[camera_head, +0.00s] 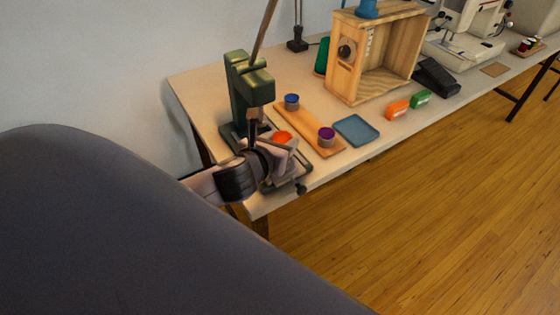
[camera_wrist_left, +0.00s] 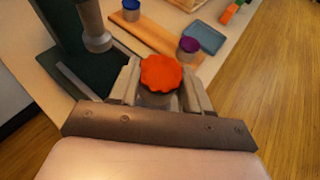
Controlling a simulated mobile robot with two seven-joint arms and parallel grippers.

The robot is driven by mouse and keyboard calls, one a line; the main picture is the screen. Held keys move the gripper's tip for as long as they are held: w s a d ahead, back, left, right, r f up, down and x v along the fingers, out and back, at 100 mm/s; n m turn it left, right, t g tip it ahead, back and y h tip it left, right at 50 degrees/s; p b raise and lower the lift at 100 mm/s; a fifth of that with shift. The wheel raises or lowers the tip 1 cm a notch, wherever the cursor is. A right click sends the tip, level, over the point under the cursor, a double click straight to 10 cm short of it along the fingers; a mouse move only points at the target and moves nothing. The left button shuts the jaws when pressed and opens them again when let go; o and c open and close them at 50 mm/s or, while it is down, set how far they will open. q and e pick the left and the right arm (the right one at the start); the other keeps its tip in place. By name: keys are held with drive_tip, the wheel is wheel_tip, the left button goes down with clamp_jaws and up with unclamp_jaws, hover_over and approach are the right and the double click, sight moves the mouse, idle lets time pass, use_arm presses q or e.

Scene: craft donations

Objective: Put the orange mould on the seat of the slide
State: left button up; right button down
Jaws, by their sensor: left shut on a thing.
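The orange mould (camera_head: 282,136) has a scalloped orange top; it also shows in the left wrist view (camera_wrist_left: 160,73). My left gripper (camera_head: 279,145) is shut on it, with one finger on each side, as the left wrist view (camera_wrist_left: 161,84) shows. The green press (camera_head: 249,88) stands at the table's left end with its long lever up. The held mould is just right of the press's ram. The press's base and slide (camera_head: 300,178) show partly beyond my gripper, with a dark knob at the front. My gripper hides the seat. My right gripper is not in view.
A wooden board (camera_head: 300,127) holds a blue-topped mould (camera_head: 291,102) and a purple-topped mould (camera_head: 326,137). A blue tray (camera_head: 357,130), orange (camera_head: 398,110) and green (camera_head: 420,99) items, and an open wooden box (camera_head: 375,55) stand farther right. The table's front edge is close.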

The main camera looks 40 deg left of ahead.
use_arm(q)
drive_tip(key=shift+f+b, duration=0.6)
drive_tip(key=shift+f, duration=2.05)
drive_tip(key=shift+f, duration=0.15)
drive_tip(key=o, duration=1.2)
drive_tip(key=shift+c, duration=0.2)
drive_tip(key=shift+s+r, duration=0.1)
drive_tip(key=shift+r, duration=0.1)
drive_tip(key=v, duration=1.1)
drive_tip(key=shift+s+p, duration=0.35)
drive_tip(key=shift+p, duration=0.1)
